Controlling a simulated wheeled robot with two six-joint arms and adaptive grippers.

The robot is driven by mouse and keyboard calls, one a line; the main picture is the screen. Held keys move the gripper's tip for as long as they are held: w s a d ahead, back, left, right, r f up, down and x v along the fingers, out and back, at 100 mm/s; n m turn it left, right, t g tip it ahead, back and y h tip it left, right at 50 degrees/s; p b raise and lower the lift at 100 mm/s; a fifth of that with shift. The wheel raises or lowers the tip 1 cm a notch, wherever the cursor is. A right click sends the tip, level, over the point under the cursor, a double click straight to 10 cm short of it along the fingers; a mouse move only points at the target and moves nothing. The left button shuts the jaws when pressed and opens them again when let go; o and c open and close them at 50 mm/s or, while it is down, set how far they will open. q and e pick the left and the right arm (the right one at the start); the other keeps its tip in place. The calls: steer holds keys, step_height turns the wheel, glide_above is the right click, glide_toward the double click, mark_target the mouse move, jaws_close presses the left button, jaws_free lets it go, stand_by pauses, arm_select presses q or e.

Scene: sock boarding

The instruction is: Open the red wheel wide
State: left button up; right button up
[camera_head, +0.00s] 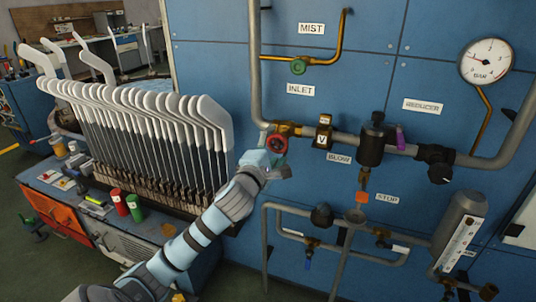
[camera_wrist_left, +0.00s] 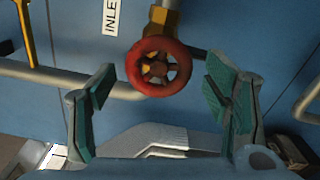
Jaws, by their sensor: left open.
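The red wheel (camera_head: 277,144) is a small round handwheel on a brass valve, on the grey pipe at the left of the blue panel. In the left wrist view the red wheel (camera_wrist_left: 158,66) lies ahead of and between the two fingers, with its brass hub showing. My left gripper (camera_head: 283,163) is just below the wheel in the head view. In the left wrist view my left gripper (camera_wrist_left: 160,100) is open, its green-padded fingers spread either side of the wheel with visible gaps. Nothing is between the pads. My right gripper is not in view.
A black regulator (camera_head: 372,140), a black knob (camera_head: 439,172) and a pressure gauge (camera_head: 486,61) are to the right. A rack of white-topped sock boards (camera_head: 150,125) stands close at the left.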

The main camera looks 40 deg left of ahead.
arm_select(q)
steer(key=v, duration=1)
steer(key=shift+s, duration=0.25)
steer(key=shift+d, duration=0.15)
